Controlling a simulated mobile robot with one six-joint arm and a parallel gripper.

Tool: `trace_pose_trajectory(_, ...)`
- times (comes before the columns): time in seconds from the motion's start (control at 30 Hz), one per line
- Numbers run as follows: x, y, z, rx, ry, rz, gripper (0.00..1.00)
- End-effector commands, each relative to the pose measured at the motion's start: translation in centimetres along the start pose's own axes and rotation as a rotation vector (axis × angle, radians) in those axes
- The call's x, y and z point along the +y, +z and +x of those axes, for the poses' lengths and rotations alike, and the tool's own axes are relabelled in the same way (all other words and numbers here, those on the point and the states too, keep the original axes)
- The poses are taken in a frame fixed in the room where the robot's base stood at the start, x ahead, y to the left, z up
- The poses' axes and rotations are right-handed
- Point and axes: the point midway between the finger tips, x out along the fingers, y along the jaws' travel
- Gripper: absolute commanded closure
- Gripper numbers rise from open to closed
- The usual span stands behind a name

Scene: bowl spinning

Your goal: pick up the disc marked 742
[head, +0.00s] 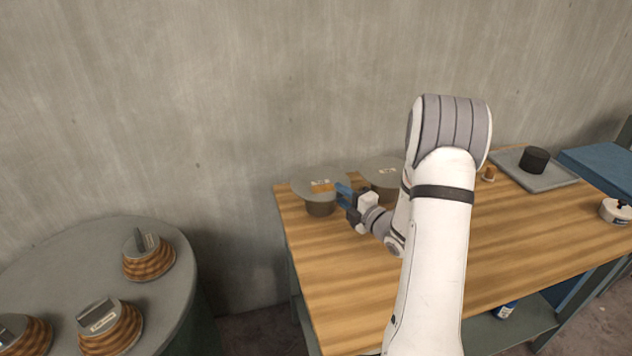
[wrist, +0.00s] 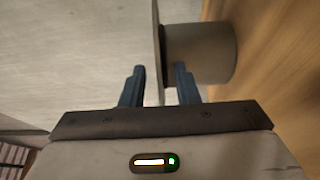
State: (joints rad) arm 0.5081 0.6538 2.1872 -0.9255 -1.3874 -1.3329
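A thin grey disc (head: 306,183) with an orange label lies flat on a dark round stand (head: 320,208) at the left end of the wooden table. A second grey disc (head: 383,168) with a pale label lies on another stand behind my arm. I cannot read the number on either label. My gripper (head: 343,190) is at the right edge of the left disc. In the wrist view, the disc (wrist: 157,35) shows almost edge-on, its rim between my two open fingers (wrist: 160,85), with gaps visible. The stand (wrist: 210,55) is just beyond the right finger.
Several striped bowls, one of them here (head: 148,265), sit on a round grey table (head: 60,270) at the left. A dark cylinder (head: 535,159) stands on a grey tray (head: 545,180) at the back right. The wooden table (head: 520,240) is mostly bare at front.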

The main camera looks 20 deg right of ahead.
Motion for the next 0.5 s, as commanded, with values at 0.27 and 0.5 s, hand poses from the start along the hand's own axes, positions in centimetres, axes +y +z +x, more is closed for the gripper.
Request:
trace_pose_trajectory(0.27,-0.05,0.02,0.56,-0.001,-0.001,0.001,0.72)
trace_pose_trajectory(0.5,-0.04,0.04,0.52,-0.001,-0.001,0.001,0.89)
